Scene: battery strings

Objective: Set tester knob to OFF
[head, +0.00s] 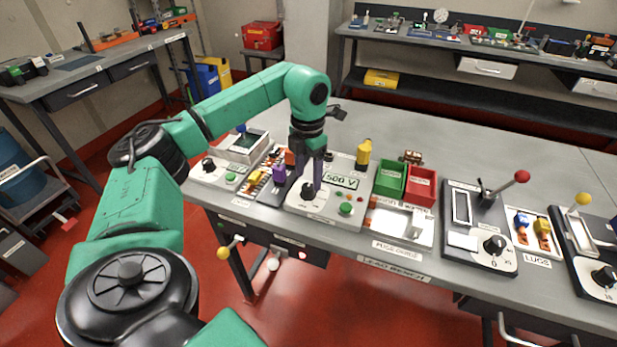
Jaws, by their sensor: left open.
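The grey tester box (325,209) labelled "500 V" sits on the bench with a black knob (307,190) on a white dial at its front left. The fingers hide part of the knob. I cannot tell whether they touch it, nor read its setting. My right gripper is out of view.
Left of the tester is a screened device (243,145) with its own black knob (208,163). Right are a green bin (391,179), a red bin (422,186) and a lever unit (480,225). A yellow-topped post (363,152) stands close behind.

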